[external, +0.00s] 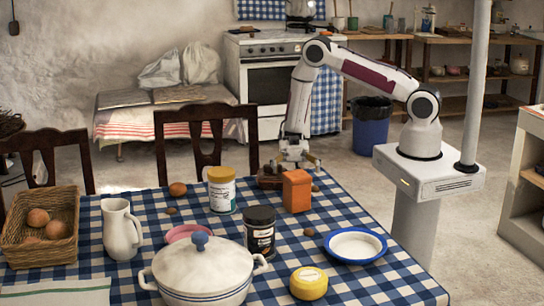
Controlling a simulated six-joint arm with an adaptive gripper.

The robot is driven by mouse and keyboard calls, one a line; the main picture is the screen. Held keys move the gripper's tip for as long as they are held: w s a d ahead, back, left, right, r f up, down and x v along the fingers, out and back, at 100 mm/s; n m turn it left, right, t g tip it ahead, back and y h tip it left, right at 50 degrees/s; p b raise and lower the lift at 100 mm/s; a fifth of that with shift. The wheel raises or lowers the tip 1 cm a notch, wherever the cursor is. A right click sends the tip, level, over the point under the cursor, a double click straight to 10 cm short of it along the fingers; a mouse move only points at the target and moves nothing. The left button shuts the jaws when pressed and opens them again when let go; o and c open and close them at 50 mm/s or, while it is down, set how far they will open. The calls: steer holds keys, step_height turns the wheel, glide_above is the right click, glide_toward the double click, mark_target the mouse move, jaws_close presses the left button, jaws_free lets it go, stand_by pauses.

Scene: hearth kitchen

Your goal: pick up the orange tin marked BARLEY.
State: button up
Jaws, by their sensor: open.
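An orange box-shaped tin (297,192) stands upright on the blue checked tablecloth, near the far right part of the table. No lettering can be read on the sides facing this view. My gripper (298,163) is open, pointing down, just above and behind the tin in this view. The tin's top partly overlaps the fingertips, so I cannot tell the exact gap between them. Nothing shows held in the jaws.
A dark brown object (268,178) sits directly left of the tin. A white canister (222,192) and a black jar (260,234) stand nearby. A blue-rimmed plate (355,246), a yellow round container (309,284) and a lidded pot (202,275) are nearer the camera.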

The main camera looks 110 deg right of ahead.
mark_target(297, 174)
steer(key=shift+x, duration=0.85)
steer(key=shift+x, duration=2.6)
steer(key=shift+w+r, duration=0.1)
steer(key=shift+r, duration=0.05)
steer(key=c, duration=2.3)
jaws_close()
steer(key=shift+r, duration=0.15)
steer(key=shift+r, duration=4.9)
